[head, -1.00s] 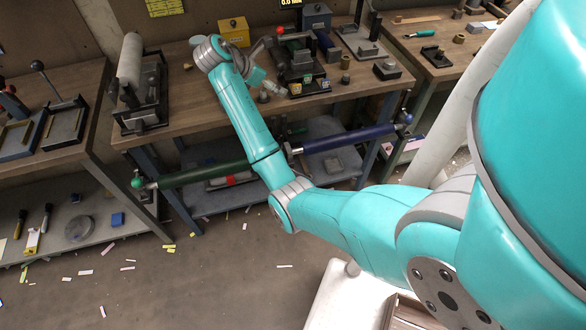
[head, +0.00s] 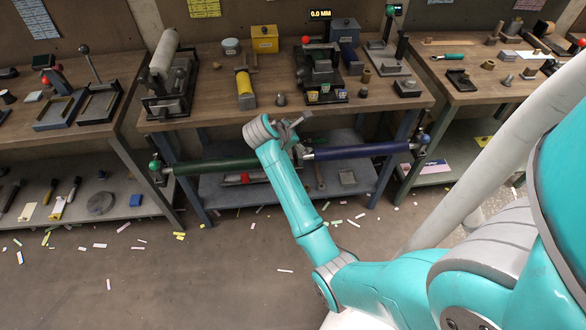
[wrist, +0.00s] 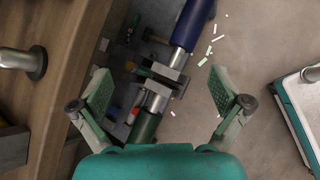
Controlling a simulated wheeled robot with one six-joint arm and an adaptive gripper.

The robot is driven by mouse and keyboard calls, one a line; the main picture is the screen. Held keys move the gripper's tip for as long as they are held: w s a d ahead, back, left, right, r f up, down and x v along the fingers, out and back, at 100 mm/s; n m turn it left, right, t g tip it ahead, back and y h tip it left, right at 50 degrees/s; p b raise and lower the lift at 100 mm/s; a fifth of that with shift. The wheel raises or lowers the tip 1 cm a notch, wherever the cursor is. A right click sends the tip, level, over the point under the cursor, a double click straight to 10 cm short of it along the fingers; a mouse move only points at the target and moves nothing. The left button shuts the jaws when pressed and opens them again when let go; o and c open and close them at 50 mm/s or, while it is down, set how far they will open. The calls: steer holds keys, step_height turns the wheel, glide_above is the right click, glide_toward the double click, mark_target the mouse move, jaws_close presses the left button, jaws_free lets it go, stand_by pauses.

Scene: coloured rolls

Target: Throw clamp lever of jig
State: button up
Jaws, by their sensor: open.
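The dark jig (head: 322,68) stands on the middle bench, right of centre in the head view. A red ball knob (head: 305,40) shows at its upper left; the lever's exact angle is too small to tell. Small coloured blocks sit along the jig's front. My gripper (head: 291,131) is in front of the bench's front edge, apart from the jig and nearer to me. In the wrist view my gripper (wrist: 165,97) has its two fingers spread wide with nothing between them. The jig does not show clearly in the wrist view.
A green roll (head: 215,166) and a blue roll (head: 362,150) lie end to end along the bench front, below my gripper. Paper scraps litter the floor.

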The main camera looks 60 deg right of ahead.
steer(key=s+a+f+t, duration=0.1)
steer(key=a+f+t, duration=0.2)
steer(key=a+f, duration=0.4)
steer(key=shift+s, duration=0.25)
steer(key=shift+a+f, duration=0.1)
stand_by(0.4)
steer(key=s+a+f+m+t+y, duration=0.2)
steer(key=s+a+t+y, duration=0.15)
steer(key=s+a, duration=0.55)
steer(key=s+a+f+m+t+y, duration=0.25)
steer(key=s+a+t, duration=0.2)
steer(key=a, duration=0.95)
steer(key=s+a+r+m+t+y, duration=0.1)
steer(key=s+a+r+m+t, duration=0.1)
steer(key=s+r, duration=0.6)
steer(key=s+a+r+m+t+y, duration=0.2)
steer(key=s+a+r+m, duration=0.3)
steer(key=s+a+r, duration=0.2)
step_height(320, 180, up, 3)
steer(key=s, duration=0.2)
steer(key=shift+s+a+f, duration=0.15)
steer(key=shift+s+f, duration=0.05)
steer(key=shift+s, duration=0.1)
